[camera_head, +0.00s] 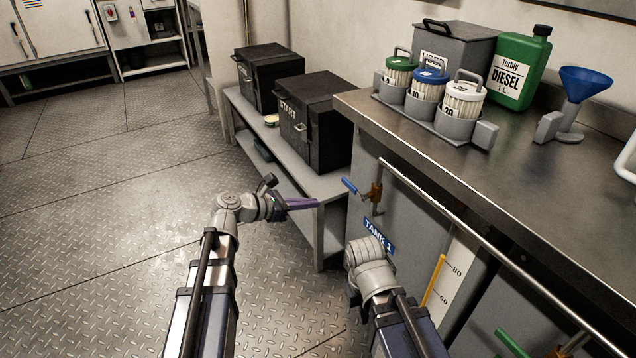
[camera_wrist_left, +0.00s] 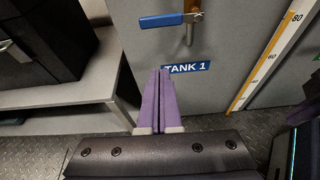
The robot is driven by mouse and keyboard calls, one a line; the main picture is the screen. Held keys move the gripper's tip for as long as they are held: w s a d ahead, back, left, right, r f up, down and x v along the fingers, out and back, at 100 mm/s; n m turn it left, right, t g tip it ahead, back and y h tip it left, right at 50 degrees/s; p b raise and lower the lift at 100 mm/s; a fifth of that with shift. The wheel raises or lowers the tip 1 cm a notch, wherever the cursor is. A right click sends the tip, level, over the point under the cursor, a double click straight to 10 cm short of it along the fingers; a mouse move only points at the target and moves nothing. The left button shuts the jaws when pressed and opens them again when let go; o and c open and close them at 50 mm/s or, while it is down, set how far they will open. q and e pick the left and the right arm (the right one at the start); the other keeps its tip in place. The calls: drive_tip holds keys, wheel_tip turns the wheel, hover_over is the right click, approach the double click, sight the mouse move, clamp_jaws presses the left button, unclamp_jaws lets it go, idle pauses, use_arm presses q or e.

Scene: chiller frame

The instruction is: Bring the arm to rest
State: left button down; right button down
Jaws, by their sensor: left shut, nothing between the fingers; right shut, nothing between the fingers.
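My left arm comes in from the lower left in the head view, and my left gripper (camera_head: 301,203) points right, in front of the low shelf's corner. In the left wrist view the purple fingers of my left gripper (camera_wrist_left: 160,74) are together with nothing between them. They point at the tank front below the blue valve handle (camera_wrist_left: 161,20), apart from it as far as I can tell. My right arm comes in from the lower middle of the head view beside the tank cabinet. Its wrist shows, but its fingers are hidden.
A low shelf (camera_head: 328,187) carries two black boxes (camera_head: 318,120). The steel counter (camera_head: 440,165) holds a filter rack, a green diesel can (camera_head: 520,70) and a blue funnel (camera_head: 585,83). A handrail (camera_head: 470,245) runs along its front. Open floor (camera_head: 110,210) lies left.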

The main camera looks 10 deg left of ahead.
use_arm(q)
drive_tip(key=s+d+f+m+g+y+p, duration=0.2)
drive_tip(key=s+d+f+m+g, duration=0.15)
drive_tip(key=s+m, duration=0.3)
drive_tip(key=s+d+f+m+g+y+p, duration=0.25)
drive_tip(key=s+d+m, duration=0.2)
drive_tip(key=m, duration=0.25)
drive_tip(key=s+a+m+g+y+p, duration=0.2)
drive_tip(key=s+a+m+y+p, duration=0.2)
drive_tip(key=s+m+y, duration=0.9)
wheel_tip(320, 180, up, 37)
drive_tip(key=w+m+h+p, duration=0.2)
drive_tip(key=h+p, duration=0.3)
drive_tip(key=p, duration=3.2)
drive_tip(key=shift+r, duration=0.15)
drive_tip(key=shift+d, duration=0.1)
